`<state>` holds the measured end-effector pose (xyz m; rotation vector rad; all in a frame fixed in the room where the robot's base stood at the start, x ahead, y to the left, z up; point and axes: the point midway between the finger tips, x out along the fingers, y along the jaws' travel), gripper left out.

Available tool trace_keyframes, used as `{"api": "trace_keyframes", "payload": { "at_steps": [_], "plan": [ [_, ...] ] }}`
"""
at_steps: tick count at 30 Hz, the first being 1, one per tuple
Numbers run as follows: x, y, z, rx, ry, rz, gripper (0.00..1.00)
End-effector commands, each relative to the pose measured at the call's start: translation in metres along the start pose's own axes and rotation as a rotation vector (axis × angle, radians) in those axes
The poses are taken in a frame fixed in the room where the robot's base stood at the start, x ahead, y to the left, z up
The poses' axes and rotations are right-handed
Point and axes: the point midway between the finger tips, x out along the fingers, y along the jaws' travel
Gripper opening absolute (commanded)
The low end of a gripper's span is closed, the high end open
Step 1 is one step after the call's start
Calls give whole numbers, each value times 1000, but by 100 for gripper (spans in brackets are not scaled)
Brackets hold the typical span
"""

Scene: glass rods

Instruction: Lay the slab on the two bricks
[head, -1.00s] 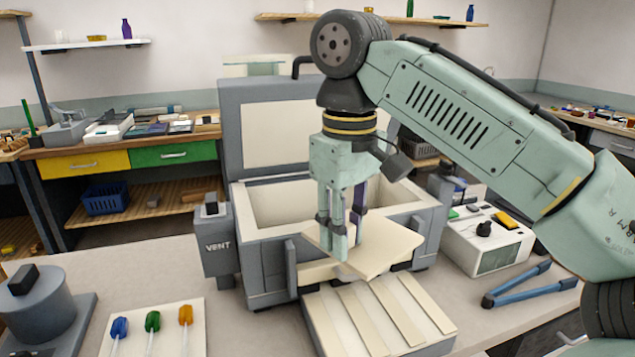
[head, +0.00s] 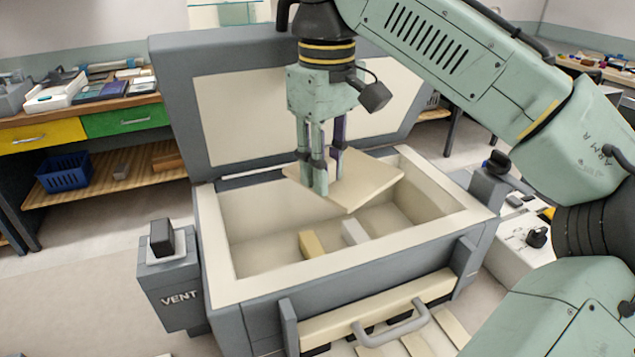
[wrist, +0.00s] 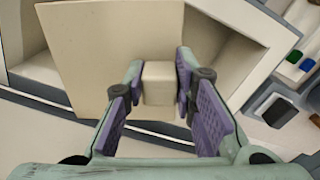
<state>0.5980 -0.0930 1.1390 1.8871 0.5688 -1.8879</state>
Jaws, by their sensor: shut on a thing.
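My gripper (head: 327,182) is shut on the slab (head: 368,186), a flat cream plate. The slab hangs above the open chamber of the kiln, slightly tilted, apart from the bricks. Two bricks stand on the chamber floor below it: a yellowish brick (head: 312,244) and a paler brick (head: 354,232) to its right. In the wrist view the slab hides the bricks.
The kiln (head: 218,288) has thick walls around the chamber, and its lid (head: 172,100) stands open at the back. A vent box (head: 167,285) is on its left side and a handle (head: 392,328) at the front. Free room shows inside around the bricks.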

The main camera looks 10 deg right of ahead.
Motion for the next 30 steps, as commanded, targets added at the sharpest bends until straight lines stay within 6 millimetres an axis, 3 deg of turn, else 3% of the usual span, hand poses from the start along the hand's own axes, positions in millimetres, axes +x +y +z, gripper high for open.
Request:
{"api": "trace_keyframes", "payload": {
  "at_steps": [2,16,30],
  "plan": [
    [0,0,0,0,1,0,0],
    [61,0,0,-3,1,-3,0],
    [88,0,0,0,1,-1,0]
  ]
}}
